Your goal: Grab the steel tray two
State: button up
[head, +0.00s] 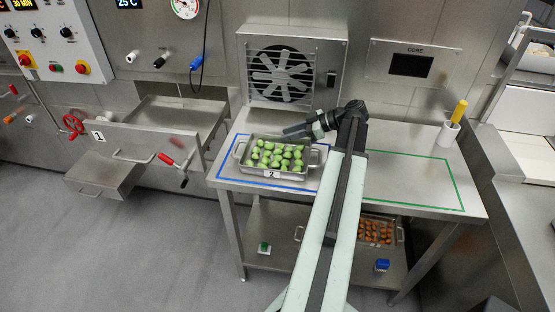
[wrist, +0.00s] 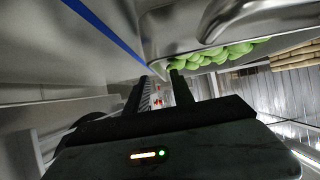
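The steel tray labelled 2 (head: 271,173) sits on the table inside the blue outline, full of green filled pasta. It has a handle at each end. In the wrist view its rim and a handle (wrist: 225,25) fill the top right, with the green pasta behind. My gripper (head: 290,131) reaches in from the right, at the back right of the tray and seemingly above it. Its two dark fingers (wrist: 159,85) are apart with nothing between them. Whether a finger touches the tray cannot be told.
A green outline (head: 455,182) marks bare tabletop on the right. A cup with a yellow handle (head: 449,133) stands at the back right. A fan unit (head: 285,72) is behind the tray. A second tray with brown pieces (head: 378,232) is on the lower shelf.

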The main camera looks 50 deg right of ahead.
jog(key=b+x, duration=0.1)
jog(key=x, duration=0.2)
jog(key=shift+f, duration=0.3)
jog(key=shift+w+a, duration=0.15)
jog(key=shift+w, duration=0.1)
jog(key=shift+r, duration=0.1)
grip_shut()
dwell(0.7)
